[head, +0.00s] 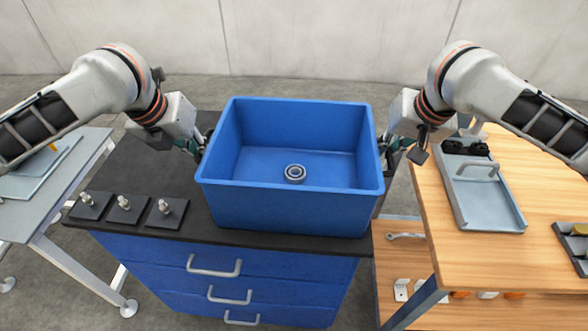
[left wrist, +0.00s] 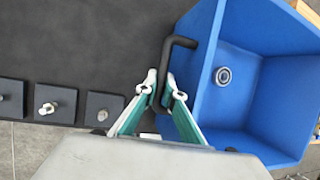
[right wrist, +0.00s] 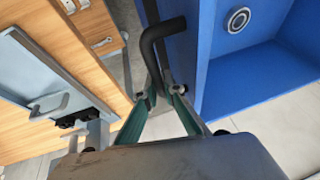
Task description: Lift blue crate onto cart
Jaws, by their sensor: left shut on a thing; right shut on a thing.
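The open blue crate (head: 290,210) is level over the black top of a blue drawer unit (head: 130,168), which may be the cart. I cannot tell whether its base touches the top. A metal ring, like a bearing (head: 295,174), lies inside on its floor. My left gripper (head: 205,145) is at the crate's left side, shut on its black handle, seen in the left wrist view (left wrist: 180,42). My right gripper (head: 383,148) is at the right side, shut on the other black handle, seen in the right wrist view (right wrist: 160,32). The gripped parts are partly hidden by the fingers.
Several dark plates with metal studs (head: 125,208) sit on the black top, left of the crate. A wooden workbench (head: 510,260) with a grey tray (head: 487,195) stands close on the right. A grey table (head: 75,170) stands on the left.

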